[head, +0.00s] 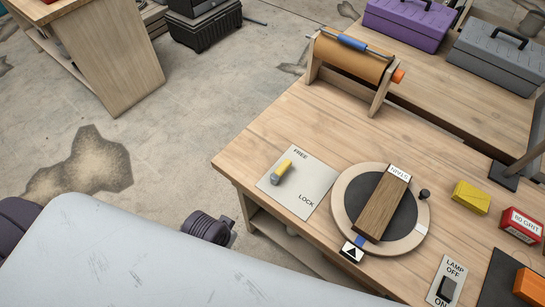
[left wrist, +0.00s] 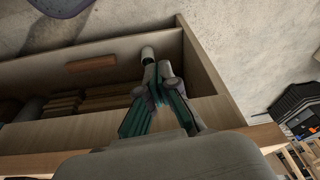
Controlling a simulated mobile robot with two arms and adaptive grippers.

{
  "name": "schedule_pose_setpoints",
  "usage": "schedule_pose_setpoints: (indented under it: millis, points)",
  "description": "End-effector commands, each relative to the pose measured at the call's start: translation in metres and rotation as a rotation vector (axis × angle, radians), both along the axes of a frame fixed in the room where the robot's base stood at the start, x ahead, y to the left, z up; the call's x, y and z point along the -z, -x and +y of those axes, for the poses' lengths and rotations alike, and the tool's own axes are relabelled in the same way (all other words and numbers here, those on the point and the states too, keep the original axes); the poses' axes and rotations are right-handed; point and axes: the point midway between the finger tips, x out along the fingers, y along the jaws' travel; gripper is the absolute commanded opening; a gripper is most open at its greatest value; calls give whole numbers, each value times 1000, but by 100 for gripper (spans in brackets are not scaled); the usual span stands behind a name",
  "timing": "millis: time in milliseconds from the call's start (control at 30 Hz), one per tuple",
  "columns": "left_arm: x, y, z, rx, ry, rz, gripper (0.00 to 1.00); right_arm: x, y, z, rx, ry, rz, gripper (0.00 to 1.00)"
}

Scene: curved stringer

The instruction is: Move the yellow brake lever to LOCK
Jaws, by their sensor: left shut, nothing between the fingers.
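The yellow brake lever (head: 284,168) sits on a pale plate (head: 312,188) at the left part of the workbench in the head view. The plate reads FREE at its top and LOCK at its lower right. The lever's yellow end lies close below the word FREE, and its grey pivot end is lower left. My left gripper (left wrist: 157,72) shows in the left wrist view, with its fingers together and empty, in front of the bench's lower shelf. The lever is not in that view. My right gripper is in neither view.
Right of the plate is a round turntable (head: 422,218) bearing a wooden block (head: 382,207). A roll stand (head: 352,62) is at the back edge. A lamp switch (head: 447,287) is at the lower right. The left wrist view shows a wooden shelf compartment (left wrist: 205,75) with stacked wood pieces.

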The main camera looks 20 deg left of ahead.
Motion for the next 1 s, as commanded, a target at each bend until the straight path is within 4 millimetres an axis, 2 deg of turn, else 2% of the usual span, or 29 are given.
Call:
schedule_pose_setpoints:
  millis: [33, 167, 233, 300, 500, 633, 767, 833, 1000]
  points:
    - [-15, -3, 0, 3, 5, -12, 0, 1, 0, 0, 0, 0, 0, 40]
    - [-52, -9, -4, 26, 24, -35, 0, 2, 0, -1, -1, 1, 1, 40]
    - [-76, -17, -9, 63, 50, -54, 0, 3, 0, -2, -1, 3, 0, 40]
    - [-90, -27, -18, 123, 89, -65, 0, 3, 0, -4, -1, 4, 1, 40]
    - [-101, -58, -36, 276, 186, -67, 0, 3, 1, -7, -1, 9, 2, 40]
    - [-102, -82, -39, 353, 244, -55, 0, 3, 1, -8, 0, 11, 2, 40]
    - [-107, -113, -32, 408, 305, -37, 0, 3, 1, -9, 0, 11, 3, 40]
    - [-113, -133, -22, 420, 339, -29, 0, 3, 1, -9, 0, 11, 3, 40]
    - [-144, -188, 18, 387, 433, -26, 0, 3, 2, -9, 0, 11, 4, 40]
